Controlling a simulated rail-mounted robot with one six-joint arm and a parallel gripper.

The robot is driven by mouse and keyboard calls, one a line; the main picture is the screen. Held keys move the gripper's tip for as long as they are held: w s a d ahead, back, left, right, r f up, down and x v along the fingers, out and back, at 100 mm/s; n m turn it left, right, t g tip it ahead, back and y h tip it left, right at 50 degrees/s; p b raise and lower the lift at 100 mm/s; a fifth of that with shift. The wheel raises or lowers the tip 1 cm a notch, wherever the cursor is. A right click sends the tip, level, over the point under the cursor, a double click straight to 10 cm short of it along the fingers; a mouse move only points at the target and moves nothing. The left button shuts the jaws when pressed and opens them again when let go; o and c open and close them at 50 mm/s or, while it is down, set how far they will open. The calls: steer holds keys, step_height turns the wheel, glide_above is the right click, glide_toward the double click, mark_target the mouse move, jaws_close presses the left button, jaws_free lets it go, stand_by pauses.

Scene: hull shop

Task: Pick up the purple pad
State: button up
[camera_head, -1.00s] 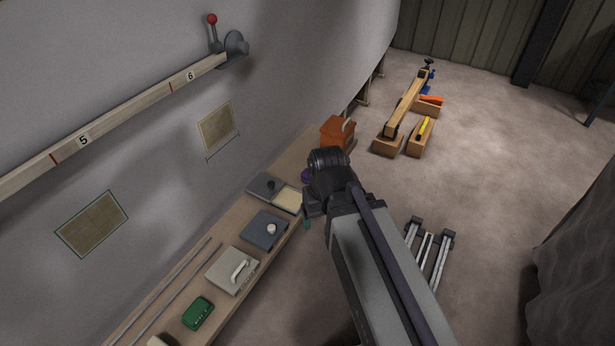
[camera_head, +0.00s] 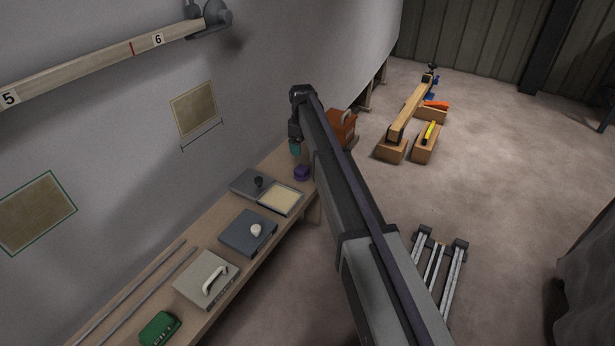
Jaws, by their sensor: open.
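The purple pad (camera_head: 302,173) sits on the far part of the wooden bench along the hull wall, just right of the cream-topped tray. My gripper (camera_head: 295,150) hangs at the end of my arm, above and slightly behind the pad in the picture. Its teal tips point down. They look apart from the pad, and the gap between the fingers is too small to make out. Nothing shows in my gripper.
On the bench (camera_head: 150,283) stand a grey tray with a cream panel (camera_head: 281,198), a dark box with a white knob (camera_head: 247,233), a pale box with a handle (camera_head: 207,279) and a green case (camera_head: 159,328). An orange-brown box (camera_head: 342,124) stands behind my arm.

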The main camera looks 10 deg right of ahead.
mark_target(302, 168)
steer(key=f+b, duration=1.1)
steer(key=shift+s+a+f, duration=0.15)
steer(key=shift+a, duration=0.2)
steer(key=shift+r, duration=0.25)
steer(key=c, duration=1)
step_height(302, 168, up, 10)
steer(key=p, duration=1)
steer(key=shift+r+p, duration=0.2)
steer(key=shift+p, duration=0.1)
steer(key=shift+f, duration=0.2)
steer(key=shift+c, duration=0.2)
